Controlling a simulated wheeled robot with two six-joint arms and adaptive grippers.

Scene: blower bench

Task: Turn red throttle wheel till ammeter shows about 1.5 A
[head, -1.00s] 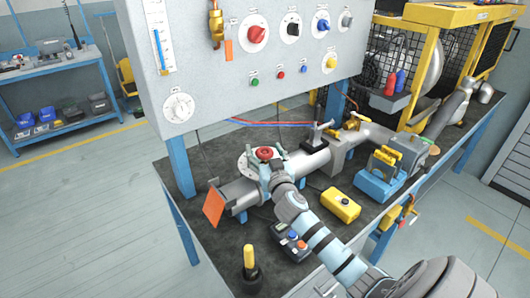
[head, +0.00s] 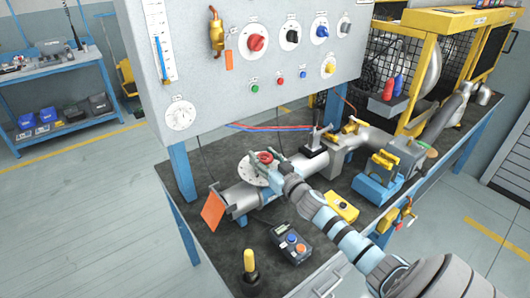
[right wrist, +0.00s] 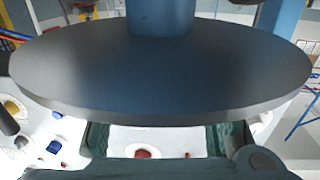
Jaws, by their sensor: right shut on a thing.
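The red throttle wheel (head: 264,157) sits over a pale round plate (head: 247,169) on the silver pipe on the bench. My right gripper (head: 275,163) reaches it from the lower right and is shut on it; its fingers cover part of the wheel. In the right wrist view a large dark disc fills the middle and hides most of what is beyond it. A round white dial (head: 180,115), perhaps the ammeter, is at the lower left of the grey panel; its reading is too small to tell. My left gripper is not in view.
The panel (head: 205,80) with coloured knobs stands behind the pipe. A blue-and-yellow device (head: 380,180) stands farther right. Bare bench (head: 215,255) shows at front left.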

